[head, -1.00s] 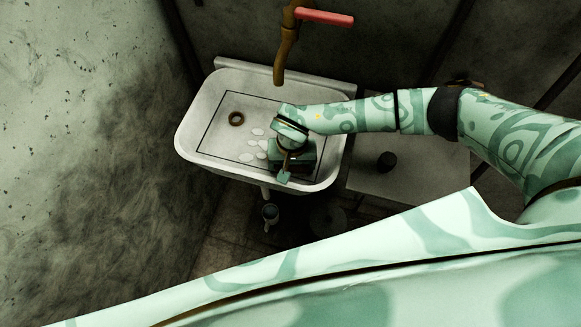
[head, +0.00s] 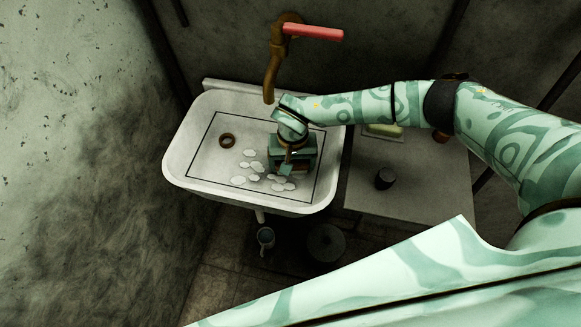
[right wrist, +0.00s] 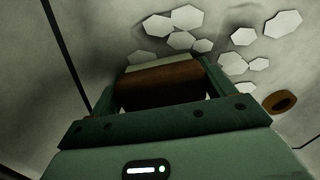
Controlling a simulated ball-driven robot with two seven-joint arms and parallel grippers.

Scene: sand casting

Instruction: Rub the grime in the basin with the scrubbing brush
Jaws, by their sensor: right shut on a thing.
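The white basin (head: 180,165) stands below the tap, with a dark line marking a rectangle on its floor. Several pale hexagonal patches of grime (head: 250,166) lie on the floor in the middle and near part. They also show beyond the gripper in the right wrist view (right wrist: 180,40). My right gripper (head: 291,163) is over the right part of the basin, shut on the brown-handled scrubbing brush (right wrist: 160,82). A pale strip shows along the brush's edge. The bristles, and whether they touch the floor, cannot be made out. My left gripper is out of view.
A brown ring (head: 227,141) lies at the basin's left. The tap (head: 273,70) with a red handle (head: 313,32) hangs at the back.

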